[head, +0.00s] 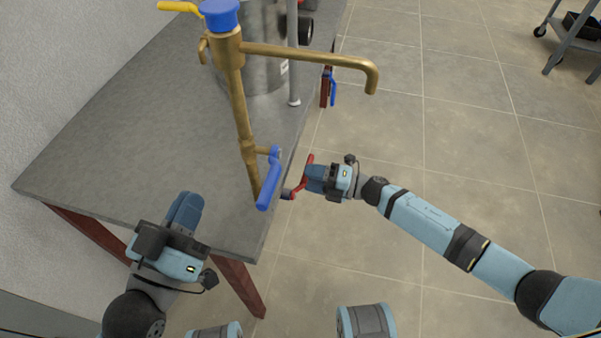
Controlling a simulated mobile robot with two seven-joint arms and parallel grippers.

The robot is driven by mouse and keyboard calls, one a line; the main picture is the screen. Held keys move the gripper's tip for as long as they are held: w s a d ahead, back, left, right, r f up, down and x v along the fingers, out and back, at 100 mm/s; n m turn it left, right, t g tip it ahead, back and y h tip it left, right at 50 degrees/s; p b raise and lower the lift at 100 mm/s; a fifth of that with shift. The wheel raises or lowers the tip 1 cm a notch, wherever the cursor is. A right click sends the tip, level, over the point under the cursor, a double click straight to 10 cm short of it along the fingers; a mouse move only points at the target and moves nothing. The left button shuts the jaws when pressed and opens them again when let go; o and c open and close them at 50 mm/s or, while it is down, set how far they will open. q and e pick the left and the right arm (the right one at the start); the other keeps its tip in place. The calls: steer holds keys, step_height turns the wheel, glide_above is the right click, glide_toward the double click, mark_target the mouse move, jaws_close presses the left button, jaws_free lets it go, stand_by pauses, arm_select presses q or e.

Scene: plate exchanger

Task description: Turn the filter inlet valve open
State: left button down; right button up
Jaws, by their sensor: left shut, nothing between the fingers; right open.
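A brass pipe (238,92) rises over the grey table and carries a valve with a blue lever handle (268,182), which points down toward the front. A red valve handle (301,181) sits just beyond the table's right edge. My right gripper (311,178) is open beside the red handle; whether it touches or surrounds the handle is hidden. A yellow handle (179,7) and a second blue handle (333,90) show farther back. I cannot tell which handle is the filter inlet valve. My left gripper (187,208) is shut and empty over the table's front edge.
A steel vessel (262,78) and a grey post (293,60) stand at the back of the table (130,130). A brass spout (310,55) reaches right from the pipe. The tiled floor to the right is clear up to a cart (575,42).

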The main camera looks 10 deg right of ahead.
arm_select(q)
steer(key=shift+a+p, duration=0.15)
steer(key=shift+p, duration=0.2)
steer(key=f, duration=0.1)
steer(key=f+g+y, duration=0.1)
steer(key=shift+w+a+f+p, duration=0.1)
steer(key=shift+a+f+p, duration=0.1)
steer(key=shift+f+p, duration=0.15)
steer(key=shift+a+f, duration=0.15)
steer(key=shift+f, duration=0.05)
steer(key=shift+w, duration=0.1)
arm_select(e)
steer(key=v, duration=1)
arm_select(q)
steer(key=shift+r, duration=0.1)
